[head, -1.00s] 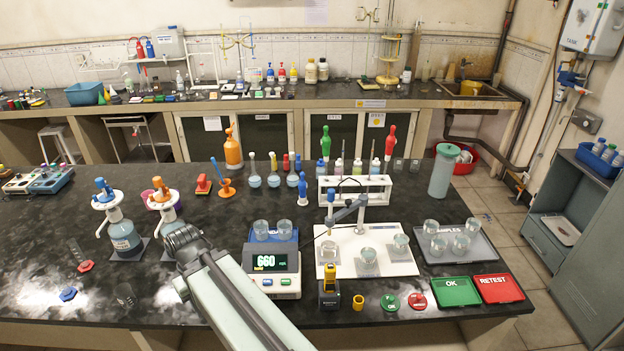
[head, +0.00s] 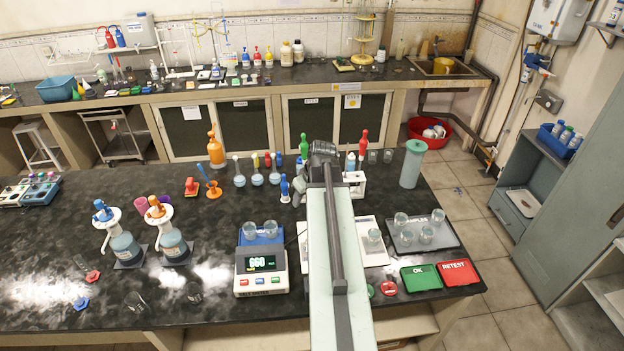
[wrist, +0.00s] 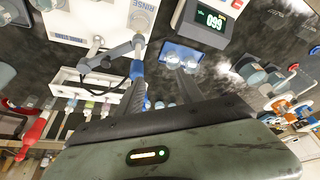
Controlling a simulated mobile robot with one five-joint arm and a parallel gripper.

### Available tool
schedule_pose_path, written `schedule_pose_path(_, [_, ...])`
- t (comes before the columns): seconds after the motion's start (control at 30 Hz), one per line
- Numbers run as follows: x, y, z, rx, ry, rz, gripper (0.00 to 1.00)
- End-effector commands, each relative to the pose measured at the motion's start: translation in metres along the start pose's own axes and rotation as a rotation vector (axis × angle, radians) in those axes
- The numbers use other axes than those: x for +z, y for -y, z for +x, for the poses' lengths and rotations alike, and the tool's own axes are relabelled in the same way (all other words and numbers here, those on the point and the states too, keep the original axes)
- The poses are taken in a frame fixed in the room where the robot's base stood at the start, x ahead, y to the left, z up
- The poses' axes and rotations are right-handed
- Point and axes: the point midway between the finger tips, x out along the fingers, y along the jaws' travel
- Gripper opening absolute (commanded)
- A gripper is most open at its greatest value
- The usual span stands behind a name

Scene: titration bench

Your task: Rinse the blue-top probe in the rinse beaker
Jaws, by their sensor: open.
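The blue-top probe (wrist: 137,69) hangs at the end of a grey holder arm (wrist: 98,66) in the wrist view, close beside the tip of one finger. My gripper (wrist: 160,78) is open, with nothing seen held between its fingers. Whether the probe lies between the fingers in depth, I cannot tell. A glass beaker (wrist: 141,20) stands by the RINSE lettering on the white mat (wrist: 62,22), beyond the fingertips. In the head view my arm hides the probe and this beaker; part of the mat (head: 375,258) shows to its right.
The meter (head: 262,268) and the blue tray (head: 247,238) with two beakers stand left of my arm. A white rack (wrist: 62,78) is near the fingers. Samples (head: 425,237) and the OK (head: 421,278) and RETEST (head: 455,273) trays are at right. Pump bottles (head: 125,248) stand far left.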

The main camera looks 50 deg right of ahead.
Motion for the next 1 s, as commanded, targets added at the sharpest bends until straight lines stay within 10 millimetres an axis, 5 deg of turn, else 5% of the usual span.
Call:
schedule_pose_path(0.1, [0.004,-0.035,-0.024,0.023,-0.027,0.011,0.44])
schedule_pose_path(0.33, [0.008,-0.042,-0.019,0.028,-0.033,0.008,0.44])
schedule_pose_path(0.8, [0.007,-0.043,0.054,0.026,-0.032,0.008,0.44])
schedule_pose_path(1.0, [0.005,-0.042,0.057,0.026,-0.032,0.008,0.44])
